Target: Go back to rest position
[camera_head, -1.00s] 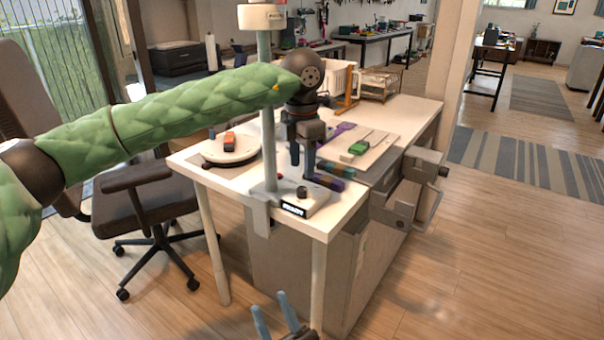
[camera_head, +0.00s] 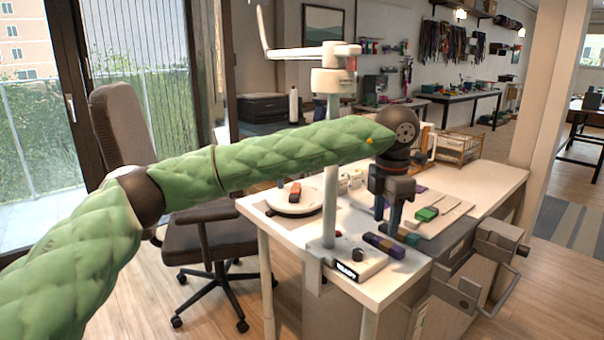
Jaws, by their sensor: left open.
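My left arm, in a green quilted sleeve, comes in from the left and reaches across over the white workbench (camera_head: 390,285). My right gripper is out of view.
A round white disc (camera_head: 283,207) bears an orange and dark block (camera_head: 295,191). A pale board holds a green block (camera_head: 426,214). A grey vise (camera_head: 500,240) juts from the bench's right side. An office chair (camera_head: 215,245) stands to the left. Open floor lies at the right.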

